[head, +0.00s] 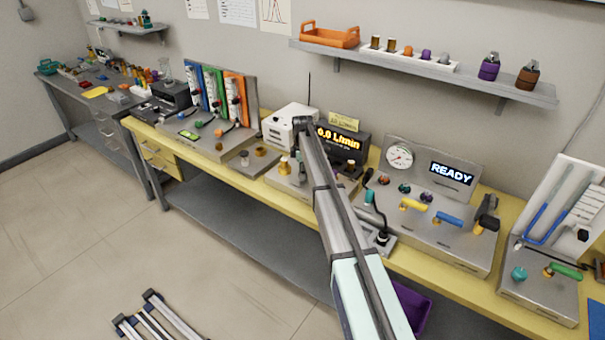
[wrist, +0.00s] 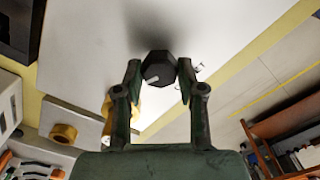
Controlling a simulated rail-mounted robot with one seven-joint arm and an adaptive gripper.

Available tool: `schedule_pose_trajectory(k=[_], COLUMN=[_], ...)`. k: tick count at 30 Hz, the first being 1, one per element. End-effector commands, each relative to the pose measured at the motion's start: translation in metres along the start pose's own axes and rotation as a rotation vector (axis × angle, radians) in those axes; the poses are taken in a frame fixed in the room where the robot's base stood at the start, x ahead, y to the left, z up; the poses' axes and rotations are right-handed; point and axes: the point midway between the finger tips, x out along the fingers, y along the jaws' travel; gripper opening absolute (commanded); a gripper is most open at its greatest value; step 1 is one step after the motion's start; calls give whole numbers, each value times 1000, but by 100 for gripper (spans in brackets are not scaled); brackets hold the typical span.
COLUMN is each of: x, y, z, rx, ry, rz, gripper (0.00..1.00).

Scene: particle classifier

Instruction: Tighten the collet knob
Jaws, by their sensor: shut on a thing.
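A dark, faceted knob (wrist: 158,66) with a pale mark on its face shows in the wrist view, standing out from a pale panel (wrist: 85,55). It appears to be the collet knob, though no label is readable. My gripper (wrist: 158,76) is shut on it, with one green-grey finger on each side. In the head view my arm reaches to the bench by the white box (head: 284,127), and the arm's end hides the fingers and the knob there.
A display (head: 343,143) reading 0.0 L/min stands right of my arm's end. A panel with a gauge (head: 399,156) and a READY screen (head: 451,175) is farther right. Brass fittings (head: 284,166) stand on the bench close by. A wall shelf (head: 430,70) hangs above.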

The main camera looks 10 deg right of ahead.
Motion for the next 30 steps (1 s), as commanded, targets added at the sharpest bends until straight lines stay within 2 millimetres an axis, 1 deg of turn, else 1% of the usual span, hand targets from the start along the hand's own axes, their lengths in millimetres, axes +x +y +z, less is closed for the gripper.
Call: schedule_pose_trajectory(k=[8, 30], x=[4, 3], y=[0, 1], z=[0, 1], rx=[195, 896], ry=[0, 0], rz=[-1, -2], gripper=[4, 4])
